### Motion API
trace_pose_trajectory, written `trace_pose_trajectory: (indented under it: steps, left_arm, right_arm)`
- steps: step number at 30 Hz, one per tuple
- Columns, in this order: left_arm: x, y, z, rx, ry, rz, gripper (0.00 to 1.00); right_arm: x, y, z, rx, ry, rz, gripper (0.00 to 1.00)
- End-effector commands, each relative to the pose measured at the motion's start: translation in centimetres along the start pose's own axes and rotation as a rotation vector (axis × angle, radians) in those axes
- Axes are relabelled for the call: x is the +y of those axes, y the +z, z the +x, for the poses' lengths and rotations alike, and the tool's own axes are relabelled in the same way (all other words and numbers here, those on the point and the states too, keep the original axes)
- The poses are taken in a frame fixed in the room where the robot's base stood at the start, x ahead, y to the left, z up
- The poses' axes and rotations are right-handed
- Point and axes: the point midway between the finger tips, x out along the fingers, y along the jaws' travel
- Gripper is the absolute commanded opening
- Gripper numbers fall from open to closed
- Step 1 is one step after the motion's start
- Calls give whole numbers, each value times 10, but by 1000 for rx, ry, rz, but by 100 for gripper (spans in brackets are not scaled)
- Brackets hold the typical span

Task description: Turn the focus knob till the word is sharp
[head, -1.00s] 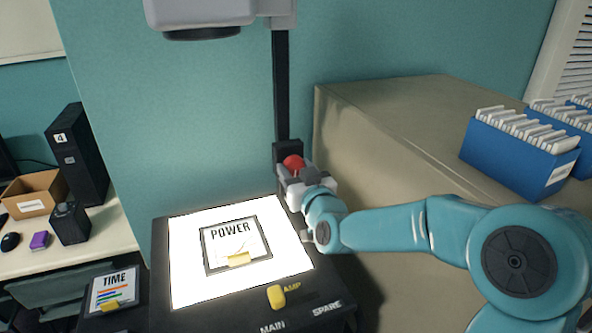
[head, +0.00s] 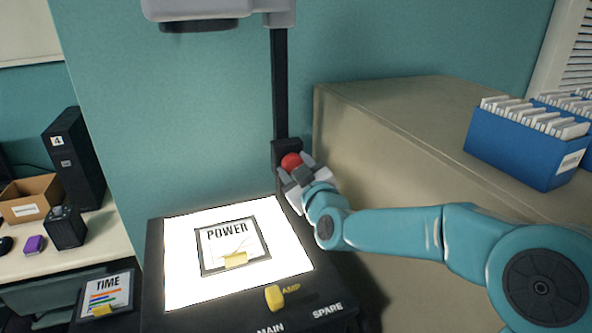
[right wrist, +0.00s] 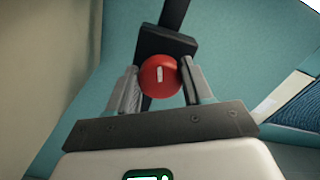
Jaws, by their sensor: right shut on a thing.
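The red focus knob (head: 291,161) sits on the black post of the overhead projector; it also shows in the right wrist view (right wrist: 160,76), with a short white mark on its face. My right gripper (head: 299,172) is shut on the knob, one finger on each side of it. The projector's lit stage (head: 190,285) carries a framed sheet (head: 227,236) reading POWER, with a yellow tab. The projector head (head: 215,10) is at the top edge. No projected word is in view, so its sharpness cannot be told. My left gripper is not in view.
A TIME sheet (head: 106,294) lies at lower left. A beige cabinet (head: 400,115) with blue file boxes (head: 520,153) stands close on the right.

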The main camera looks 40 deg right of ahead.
Motion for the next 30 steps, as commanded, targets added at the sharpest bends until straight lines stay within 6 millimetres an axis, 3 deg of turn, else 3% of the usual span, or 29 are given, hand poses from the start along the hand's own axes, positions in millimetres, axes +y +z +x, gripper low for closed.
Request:
trace_pose_trajectory:
  steps: [1,2,4,13,17,30]
  left_arm:
    - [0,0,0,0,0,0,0]
    - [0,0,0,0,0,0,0]
    - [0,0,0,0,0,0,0]
    - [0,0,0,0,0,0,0]
    - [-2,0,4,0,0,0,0]
    - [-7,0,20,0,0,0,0]
  right_arm:
    - [0,-1,0,2,0,0,20]
    - [0,-1,0,2,0,0,54]
    - [0,-1,0,2,0,1,75]
    - [0,0,-1,1,0,2,75]
    - [0,0,-13,3,1,3,75]
    - [0,-2,-122,6,2,3,75]
